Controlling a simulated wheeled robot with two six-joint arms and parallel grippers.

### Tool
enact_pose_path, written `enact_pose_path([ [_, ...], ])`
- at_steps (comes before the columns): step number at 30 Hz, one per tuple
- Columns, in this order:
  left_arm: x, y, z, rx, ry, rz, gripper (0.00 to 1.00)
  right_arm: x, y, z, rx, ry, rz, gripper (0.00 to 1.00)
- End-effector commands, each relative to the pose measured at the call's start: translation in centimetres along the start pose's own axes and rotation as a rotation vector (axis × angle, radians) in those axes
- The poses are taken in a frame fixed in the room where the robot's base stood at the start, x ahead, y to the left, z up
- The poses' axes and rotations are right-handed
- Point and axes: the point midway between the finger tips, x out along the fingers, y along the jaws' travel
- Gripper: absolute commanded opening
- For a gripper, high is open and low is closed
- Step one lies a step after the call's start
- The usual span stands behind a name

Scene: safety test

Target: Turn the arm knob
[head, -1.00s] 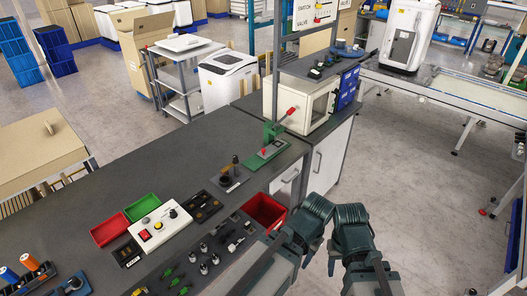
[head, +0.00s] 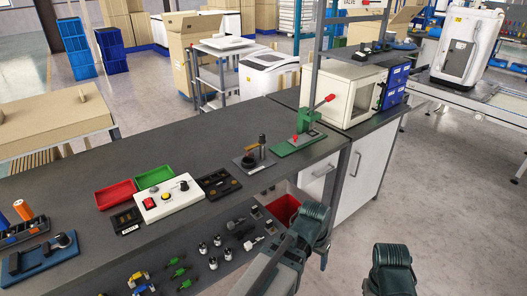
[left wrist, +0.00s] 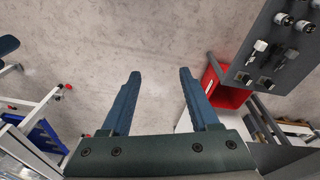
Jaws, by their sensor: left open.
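A white control box (head: 160,207) lies on the dark workbench in the head view. It carries a red button (head: 150,202), a yellow button (head: 166,196) and a dark knob (head: 184,186) on its right side. I take this dark knob for the arm knob; its exact shape is too small to tell. My left gripper (head: 319,257) is in front of the bench edge, to the right of the box and well apart from it. In the left wrist view its two fingers (left wrist: 160,75) are spread and empty above the floor. My right gripper (head: 390,268) is low at the right; its fingertips are not clear.
Red (head: 115,194) and green (head: 155,176) trays lie behind the box. A dark tray (head: 219,183), a black stand (head: 254,158) and a green lever press (head: 302,138) are to its right. A red bin (head: 280,211) is beneath the bench edge, near my left gripper.

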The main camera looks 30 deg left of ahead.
Motion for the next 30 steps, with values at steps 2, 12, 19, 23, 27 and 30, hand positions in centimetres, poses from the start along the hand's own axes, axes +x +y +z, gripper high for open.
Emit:
enact_pose_path([
  [2,2.9,-1.0,-1.4,0.001,0.067,0.042,0.61,3.0,-0.3,-0.2,0.0,0.0,0.0,0.5],
  [12,-0.5,-5.9,-15.0,0.09,0.717,0.193,0.61,5.7,-0.5,-0.3,0.0,0.0,0.0,0.5],
  [19,-9.5,-17.3,-21.8,-0.019,1.219,-0.028,0.61,5.6,-0.5,-0.3,0.0,0.0,0.0,0.5],
  [23,-13.3,-25.2,-21.8,-0.154,1.368,-0.233,0.61,5.6,-0.5,-0.3,0.0,0.0,0.0,0.5],
  [27,-15.0,-30.8,-20.4,-0.27,1.412,-0.391,0.61,5.6,-0.5,-0.3,0.0,0.0,0.0,0.5],
  [30,-15.4,-32.8,-19.7,-0.315,1.415,-0.447,0.61,5.6,-0.5,-0.3,0.0,0.0,0.0,0.5],
])
